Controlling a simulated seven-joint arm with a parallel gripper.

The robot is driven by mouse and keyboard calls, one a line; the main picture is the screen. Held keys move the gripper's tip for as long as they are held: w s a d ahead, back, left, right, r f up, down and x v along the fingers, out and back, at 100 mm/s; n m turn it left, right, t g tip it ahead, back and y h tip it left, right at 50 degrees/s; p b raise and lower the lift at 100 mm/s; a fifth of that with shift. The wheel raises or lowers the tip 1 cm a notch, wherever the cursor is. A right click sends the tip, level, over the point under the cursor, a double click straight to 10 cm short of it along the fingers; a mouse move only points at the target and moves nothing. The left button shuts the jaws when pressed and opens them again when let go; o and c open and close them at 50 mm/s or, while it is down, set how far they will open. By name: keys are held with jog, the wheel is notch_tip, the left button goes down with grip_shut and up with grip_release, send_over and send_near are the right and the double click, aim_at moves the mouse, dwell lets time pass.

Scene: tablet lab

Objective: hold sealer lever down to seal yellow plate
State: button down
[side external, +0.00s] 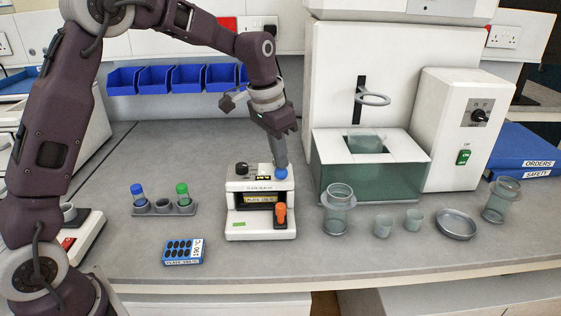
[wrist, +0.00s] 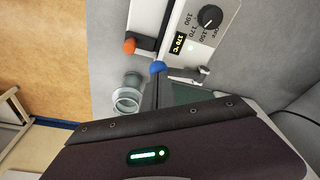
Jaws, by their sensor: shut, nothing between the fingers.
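The white sealer (side external: 238,222) stands on the bench, with a dial and display on top; in the wrist view its top (wrist: 221,35) shows the display reading 170°C. A yellow label (side external: 260,198) shows in its dark front slot; the rest of that plate is hidden. A blue knob (side external: 281,173) sits at the top right of the sealer and shows in the wrist view (wrist: 157,67). An orange knob (side external: 281,209) is low on the front. My gripper (side external: 282,165) is shut and empty, pointing down at the blue knob. Whether they touch is unclear.
A blue plate (side external: 183,250) marked 190°C lies front left of the sealer. A rack (side external: 163,208) with blue- and green-capped tubes stands to the left. A glass jar (side external: 338,210), small cups and a metal dish (side external: 456,224) are to the right. A water bath (side external: 340,172) stands behind.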

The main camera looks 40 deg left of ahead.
jog(key=shift+f, duration=0.9)
dwell(3.3)
